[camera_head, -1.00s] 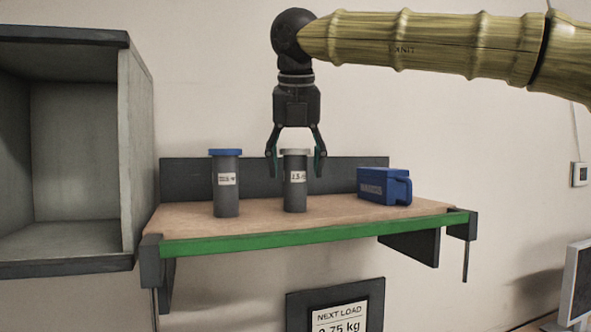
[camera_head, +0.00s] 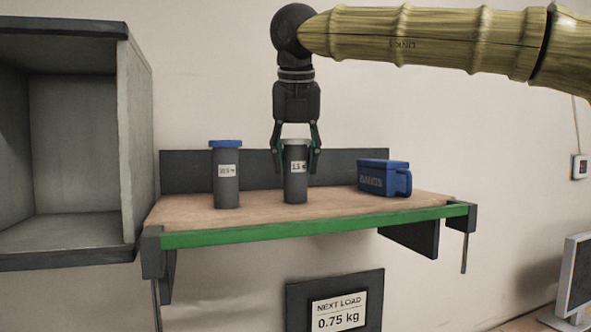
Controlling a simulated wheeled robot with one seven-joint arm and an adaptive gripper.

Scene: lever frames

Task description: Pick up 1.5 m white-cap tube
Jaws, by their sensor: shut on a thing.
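The white-cap tube (camera_head: 295,184) is a dark grey upright cylinder with a white label on the wooden shelf. My gripper (camera_head: 295,166) comes down from above and is shut on its upper part, one finger on each side. The white cap shows between the fingers. The tube's base appears to be on the shelf; I cannot tell whether it is slightly lifted.
A blue-cap tube (camera_head: 227,187) stands upright to the left. A blue case with a handle (camera_head: 384,178) sits to the right. The shelf (camera_head: 330,207) has a green front edge and dark backboard. An open grey cabinet (camera_head: 85,150) is at left. A sign (camera_head: 337,312) below reads "NEXT LOAD 0.75 kg".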

